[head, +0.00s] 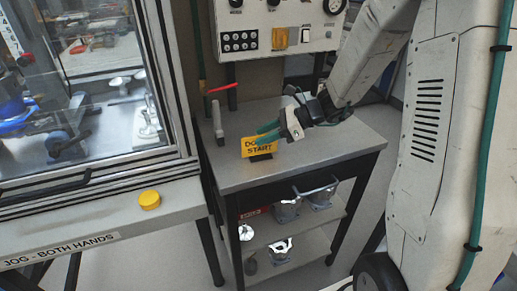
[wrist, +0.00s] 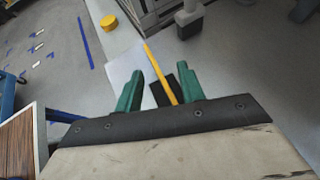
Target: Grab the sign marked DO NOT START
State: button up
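The yellow sign (head: 257,150) stands upright in a dark base on the grey-topped cart. "START" is readable on it in the head view, and its upper line is partly covered by my gripper's fingers. In the wrist view the sign (wrist: 160,72) shows edge-on as a thin yellow strip above its black base. My gripper (head: 267,133) has two green fingers at the sign. In the wrist view my gripper (wrist: 159,88) is open, one finger on each side of the strip, with gaps on both sides. Whether the fingertips reach below the sign's top edge is hard to tell.
The cart top (head: 330,150) is clear to the right of the sign. A control panel (head: 278,28) hangs behind. A glazed machine with a yellow button (head: 150,200) is to the left.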

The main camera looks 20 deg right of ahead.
jog(key=shift+a+f, duration=0.1)
grip_shut()
dwell(1.4)
